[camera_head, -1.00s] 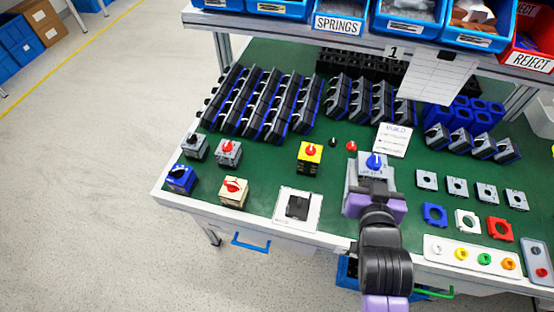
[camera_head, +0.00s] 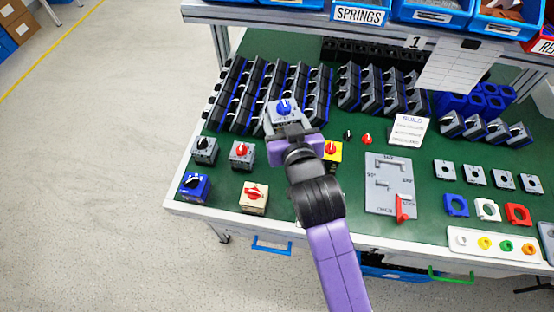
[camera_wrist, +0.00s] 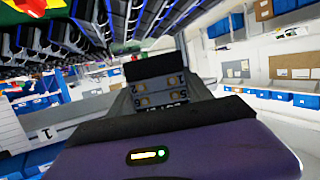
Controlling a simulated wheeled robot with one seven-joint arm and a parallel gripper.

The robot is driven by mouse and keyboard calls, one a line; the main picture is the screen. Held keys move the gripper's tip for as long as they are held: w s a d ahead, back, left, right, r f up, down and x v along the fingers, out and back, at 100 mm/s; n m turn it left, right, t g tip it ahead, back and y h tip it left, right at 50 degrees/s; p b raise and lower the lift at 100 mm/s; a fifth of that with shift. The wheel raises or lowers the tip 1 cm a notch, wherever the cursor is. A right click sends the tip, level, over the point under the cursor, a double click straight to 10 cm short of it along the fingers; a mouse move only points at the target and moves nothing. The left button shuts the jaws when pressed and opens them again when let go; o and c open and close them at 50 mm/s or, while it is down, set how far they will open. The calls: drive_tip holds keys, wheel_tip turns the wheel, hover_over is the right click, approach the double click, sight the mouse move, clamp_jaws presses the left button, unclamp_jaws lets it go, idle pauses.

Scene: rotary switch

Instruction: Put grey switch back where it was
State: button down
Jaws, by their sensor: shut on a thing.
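A grey switch (camera_head: 284,112) with a blue knob is held in my gripper (camera_head: 290,130). The gripper is shut on it, above the table's left half, in front of the rows of black switches. The wrist view shows a face of the held grey switch (camera_wrist: 160,90) with terminals and printed numbers, between the dark jaws. Another grey switch (camera_head: 204,152) with a black knob and one with a red knob (camera_head: 242,155) stand to the left, apart from my gripper. Whether the held switch touches anything beneath is hidden.
A yellow switch (camera_head: 333,150) is partly hidden by my arm. A blue switch (camera_head: 194,188) and a beige switch (camera_head: 253,200) stand near the front edge. A grey slotted plate (camera_head: 385,195) with a red lever lies to the right. Black switch rows (camera_head: 235,98) stand behind.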

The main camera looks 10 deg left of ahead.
drive_tip(key=shift+f+b, duration=0.3)
drive_tip(key=shift+f, duration=8.2)
drive_tip(key=shift+f, duration=0.1)
drive_tip(key=shift+f+b, duration=0.3)
drive_tip(key=shift+b, duration=0.15)
drive_tip(key=shift+f+b, duration=0.25)
drive_tip(key=shift+b, duration=0.05)
drive_tip(key=shift+c, duration=2.2)
unclamp_jaws()
drive_tip(key=shift+r, duration=0.15)
drive_tip(key=shift+r+p, duration=0.25)
drive_tip(key=shift+p, duration=0.2)
drive_tip(key=v, duration=1.2)
drive_tip(key=shift+r, duration=0.25)
